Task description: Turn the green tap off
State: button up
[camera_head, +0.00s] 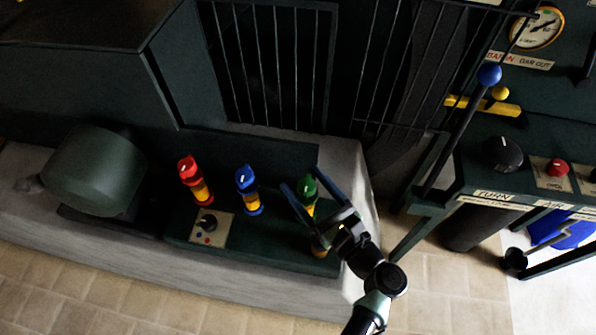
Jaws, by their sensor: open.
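The green tap (308,188) stands on a yellow stem at the right end of a dark green panel (276,253). My gripper (301,187) is open, with one finger to the left of the green tap and the other to its right. The fingers and wrist hide much of the stem below the tap. I cannot tell whether the fingers touch it.
A blue tap (246,177) and a red tap (188,168) stand to the left on the same panel. A small black knob (207,222) sits on a plate in front. A control stand (535,150) with a blue-ended lever (489,75) is at the right. Tiled floor lies in front.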

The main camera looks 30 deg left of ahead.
jog(key=shift+x, duration=1.45)
jog(key=shift+c, duration=0.3)
grip_shut()
